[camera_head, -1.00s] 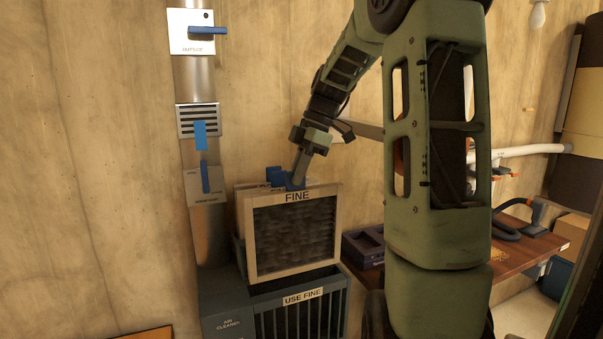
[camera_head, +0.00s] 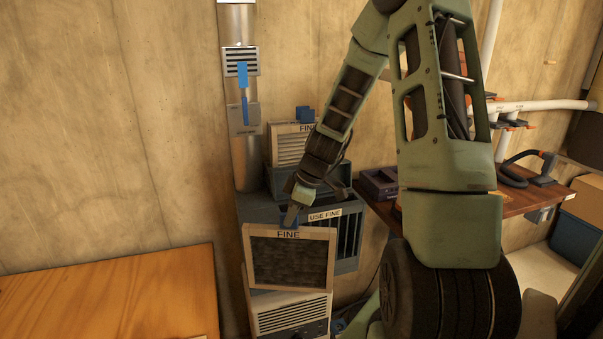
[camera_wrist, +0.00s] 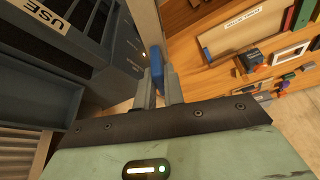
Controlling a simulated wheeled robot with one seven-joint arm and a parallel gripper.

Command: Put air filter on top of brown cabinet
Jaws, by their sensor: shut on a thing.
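The air filter (camera_head: 290,262) is a beige frame with dark grey mesh, labelled FINE, with a blue tab on top. My gripper (camera_head: 291,214) is shut on this tab, and the filter hangs upright below it. In the wrist view the blue tab (camera_wrist: 157,72) sits between the fingers (camera_wrist: 160,85), and the frame shows edge-on (camera_wrist: 143,25). A cabinet with a bare brown wooden top (camera_head: 110,295) is at the lower left of the head view, left of the filter and apart from it. Its front is not clear there.
A grey air cleaner (camera_head: 347,240) labelled USE FINE stands behind the filter. Another filter (camera_head: 290,148) with pale pleats and a blue tab is at its top. A white vented unit (camera_head: 290,314) shows below the held filter. A wooden bench (camera_head: 525,203) is at right.

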